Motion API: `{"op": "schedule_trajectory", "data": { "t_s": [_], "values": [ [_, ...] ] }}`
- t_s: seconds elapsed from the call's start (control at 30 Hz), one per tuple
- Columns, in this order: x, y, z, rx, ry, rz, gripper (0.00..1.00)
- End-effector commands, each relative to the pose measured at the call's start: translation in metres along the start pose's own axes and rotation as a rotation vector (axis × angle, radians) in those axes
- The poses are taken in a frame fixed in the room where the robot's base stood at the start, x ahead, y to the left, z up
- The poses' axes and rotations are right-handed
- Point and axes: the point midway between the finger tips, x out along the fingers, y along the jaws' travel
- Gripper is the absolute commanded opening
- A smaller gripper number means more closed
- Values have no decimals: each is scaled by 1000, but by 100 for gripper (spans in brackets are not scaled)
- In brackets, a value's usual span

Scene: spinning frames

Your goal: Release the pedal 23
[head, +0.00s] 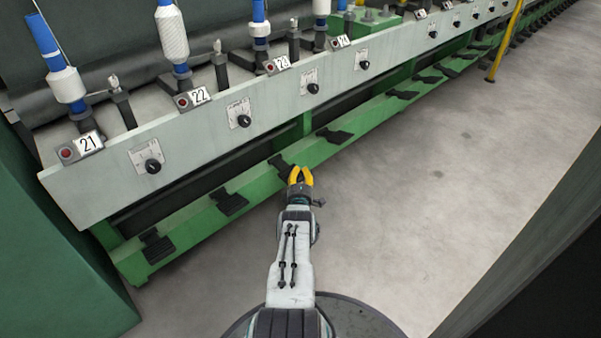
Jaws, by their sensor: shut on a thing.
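Pedal 23 (279,162) is a dark pedal on the green lower rail, third from the left, in line with the third station, whose label 23 (281,63) is on the pale panel above. My gripper (299,173), with yellow fingers, is at the front end of this pedal, and its fingers are closed in on it. The fingertips and my wrist hide the pedal's front edge. The pedal's exact tilt is hard to tell at this size.
Pedal 22 (229,203) and pedal 21 (157,246) are to the left, and pedal 24 (335,135) is to the right, on the same green rail (190,232). A yellow post (505,45) stands farther right. The grey floor (450,190) to the right is clear.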

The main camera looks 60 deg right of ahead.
Motion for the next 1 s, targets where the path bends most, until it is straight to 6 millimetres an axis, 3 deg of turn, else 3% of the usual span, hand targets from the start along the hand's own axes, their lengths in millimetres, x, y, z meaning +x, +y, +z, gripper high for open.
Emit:
{"op": "schedule_trajectory", "data": {
  "t_s": [0.67,1.0],
  "values": [
    [5,36,-2,-187,1,-181,0],
    [7,51,-5,-192,3,-183,0]
  ]
}}
